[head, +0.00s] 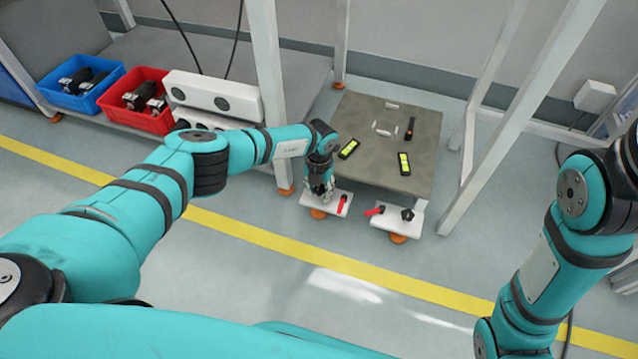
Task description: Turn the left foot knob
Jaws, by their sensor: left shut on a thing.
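A low cart with a grey-brown top (375,118) has two white foot plates at its near edge. The left foot plate (312,199) carries a red lever (343,204) and has an orange pad under it. My left gripper (321,194) points down over this plate, left of the red lever. It is shut on the left foot knob, which the fingers hide.
Two black devices with yellow-green faces (348,149) (404,163) and a dark handheld tool (409,128) lie on the cart top. White frame posts (270,90) stand on either side. Blue (83,103) and red (122,115) bins are at the left. Floor in front is clear.

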